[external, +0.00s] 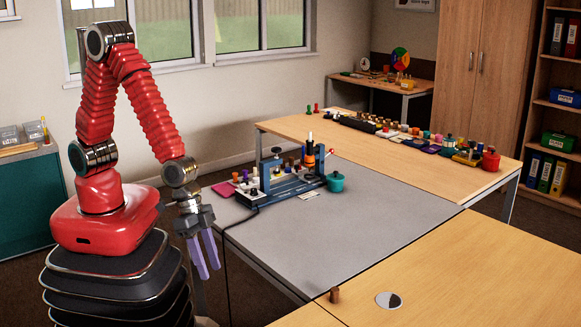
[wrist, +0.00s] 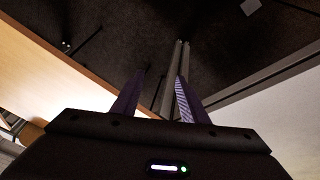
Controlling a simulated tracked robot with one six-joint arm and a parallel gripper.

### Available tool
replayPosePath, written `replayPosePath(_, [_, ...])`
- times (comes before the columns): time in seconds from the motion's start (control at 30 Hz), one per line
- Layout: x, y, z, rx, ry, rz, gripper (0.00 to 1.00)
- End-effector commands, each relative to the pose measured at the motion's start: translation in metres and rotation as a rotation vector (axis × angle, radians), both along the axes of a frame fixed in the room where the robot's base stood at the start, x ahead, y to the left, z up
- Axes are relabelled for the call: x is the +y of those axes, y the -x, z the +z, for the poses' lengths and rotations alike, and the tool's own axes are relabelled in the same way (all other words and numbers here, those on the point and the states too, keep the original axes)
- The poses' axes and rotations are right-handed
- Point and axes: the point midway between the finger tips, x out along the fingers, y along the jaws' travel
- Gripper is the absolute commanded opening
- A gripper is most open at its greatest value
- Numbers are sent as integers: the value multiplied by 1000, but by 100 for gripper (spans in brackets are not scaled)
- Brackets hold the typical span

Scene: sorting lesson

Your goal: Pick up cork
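A small brown cylinder that looks like the cork (external: 335,295) stands upright near the left edge of the front wooden table (external: 470,270), in the external view. My gripper (external: 209,270) hangs pointing down, left of the grey table and well to the left of the cork, apart from it. Its two purple fingers are spread with nothing between them; in the wrist view my gripper (wrist: 161,75) also shows a clear gap over dark floor.
A round mirror-like disc (external: 389,300) lies right of the cork. The grey table (external: 330,235) holds a blue rack (external: 290,188) with several small items and a teal pot (external: 335,182). A back table (external: 430,175) carries a row of small objects. The grey table's front is clear.

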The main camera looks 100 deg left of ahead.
Motion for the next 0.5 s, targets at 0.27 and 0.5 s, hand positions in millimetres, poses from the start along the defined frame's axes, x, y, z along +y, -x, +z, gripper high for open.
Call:
replayPosePath(0.27, [-32, -39, -56, -125, 8, 45, 40])
replayPosePath(0.5, [-45, -84, -91, -312, -2, 117, 40])
